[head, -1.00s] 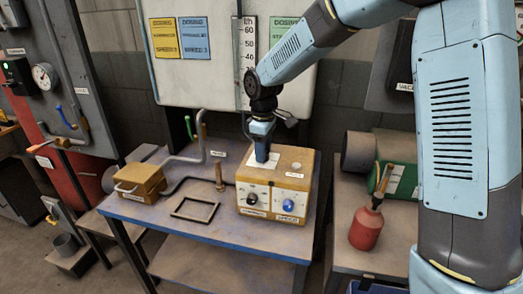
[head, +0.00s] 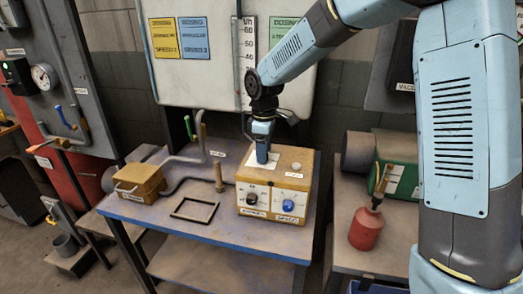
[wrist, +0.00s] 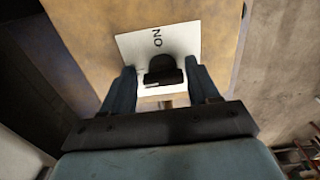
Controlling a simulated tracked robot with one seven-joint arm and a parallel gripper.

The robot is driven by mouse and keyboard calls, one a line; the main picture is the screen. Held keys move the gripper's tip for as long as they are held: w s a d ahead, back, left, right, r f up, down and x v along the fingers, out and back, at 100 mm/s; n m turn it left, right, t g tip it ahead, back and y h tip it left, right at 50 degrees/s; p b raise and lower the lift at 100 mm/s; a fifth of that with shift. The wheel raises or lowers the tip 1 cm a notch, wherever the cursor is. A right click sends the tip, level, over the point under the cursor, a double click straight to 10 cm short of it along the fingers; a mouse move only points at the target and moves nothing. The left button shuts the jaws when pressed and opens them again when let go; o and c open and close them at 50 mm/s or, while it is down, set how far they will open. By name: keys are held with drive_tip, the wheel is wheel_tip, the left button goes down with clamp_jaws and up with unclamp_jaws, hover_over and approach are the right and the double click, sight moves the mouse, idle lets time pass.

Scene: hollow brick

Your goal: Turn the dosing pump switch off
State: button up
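The dosing pump is a worn yellow box (head: 250,182) on the blue table, with a black knob (head: 252,198) and a blue knob (head: 288,204) on its front. On its top is a white plate (head: 258,172), seen in the wrist view (wrist: 187,37) with sideways ON lettering. A black switch (wrist: 163,68) stands on that plate. My gripper (head: 262,158) points down at the plate. In the wrist view my gripper (wrist: 160,82) is open, one finger on each side of the switch, with gaps visible. In the head view the gripper hides the switch.
A round button (head: 296,169) sits on the box top, right of my gripper. A smaller yellow box (head: 140,180), a black frame (head: 194,209) and pipes stand left on the table. A white panel with a scale (head: 238,60) rises behind. A red oil can (head: 366,228) stands right.

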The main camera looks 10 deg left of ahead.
drive_tip(key=shift+o, duration=0.9)
drive_tip(key=shift+s, duration=0.1)
wheel_tip(320, 180, up, 14)
drive_tip(key=shift+f, duration=0.15)
